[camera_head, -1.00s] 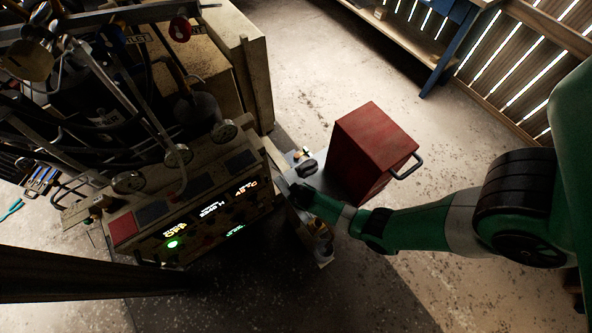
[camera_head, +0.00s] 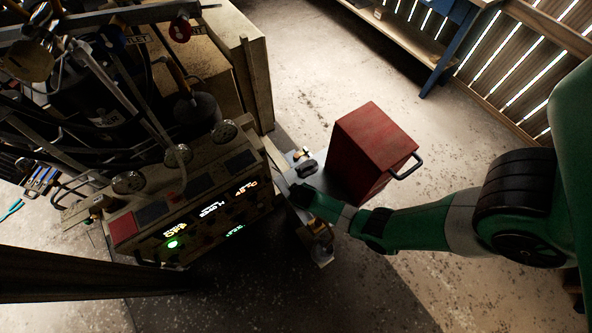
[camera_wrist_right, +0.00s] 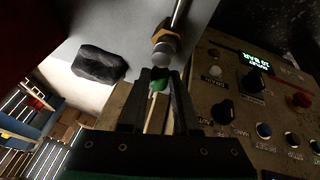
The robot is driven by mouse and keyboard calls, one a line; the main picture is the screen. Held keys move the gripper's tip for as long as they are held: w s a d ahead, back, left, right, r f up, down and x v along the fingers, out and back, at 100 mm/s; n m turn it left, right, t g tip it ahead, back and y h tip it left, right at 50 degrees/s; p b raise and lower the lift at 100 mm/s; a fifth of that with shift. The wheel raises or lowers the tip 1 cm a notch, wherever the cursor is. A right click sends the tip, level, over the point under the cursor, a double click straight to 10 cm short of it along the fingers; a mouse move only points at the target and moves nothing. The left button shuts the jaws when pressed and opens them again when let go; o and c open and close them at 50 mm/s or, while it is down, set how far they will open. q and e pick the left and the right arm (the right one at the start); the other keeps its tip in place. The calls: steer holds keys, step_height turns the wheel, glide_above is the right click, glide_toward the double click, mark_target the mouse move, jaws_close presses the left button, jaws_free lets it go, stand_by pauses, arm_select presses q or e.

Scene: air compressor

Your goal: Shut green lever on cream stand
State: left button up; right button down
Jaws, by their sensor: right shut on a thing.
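In the right wrist view, a green lever (camera_wrist_right: 158,85) lies between the fingertips of my right gripper (camera_wrist_right: 165,76), which is shut on it. A brass fitting with a round grey end (camera_wrist_right: 164,53) sits just beyond the fingertips, with a metal rod running up from it. The pale stand surface (camera_wrist_right: 100,30) is behind. In the head view, my right gripper (camera_head: 300,193) reaches in from the right to the stand (camera_head: 284,166), beside the control console. The lever is hidden there by the gripper. My left gripper is not in view.
The console (camera_head: 200,210), with gauges and lit displays, stands close left of my right gripper. A red box with a handle (camera_head: 368,150) stands close behind my right forearm. A brass part (camera_head: 319,230) is on the stand's near end. Open floor lies in front.

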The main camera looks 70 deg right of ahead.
steer(key=n, duration=0.1)
steer(key=n+t+p, duration=0.1)
steer(key=shift+a+r+n+y, duration=0.1)
steer(key=shift+a+n+y, duration=0.15)
steer(key=shift+n+y, duration=0.15)
steer(key=n, duration=0.1)
steer(key=n+p, duration=0.1)
steer(key=shift+a+n+t+y, duration=0.25)
steer(key=shift+n+t+y, duration=0.05)
steer(key=shift+y, duration=0.1)
steer(key=n, duration=0.1)
steer(key=n+y, duration=0.1)
steer(key=shift+a+n, duration=0.25)
steer(key=shift+n, duration=0.15)
steer(key=n, duration=0.1)
steer(key=n+y, duration=0.1)
steer(key=b, duration=0.1)
steer(key=shift+s+a+f+n+t, duration=0.2)
steer(key=shift+a+n+t, duration=0.1)
steer(key=shift+n, duration=0.1)
steer(key=shift+n+y, duration=0.5)
steer(key=shift+n, duration=0.4)
steer(key=shift+s+a+r+n+y, duration=0.2)
steer(key=shift+n+y, duration=0.3)
steer(key=shift+n, duration=0.5)
steer(key=shift+s+a+f+n+y+p, duration=0.15)
steer(key=shift+n+y+p, duration=0.2)
steer(key=shift+n, duration=0.45)
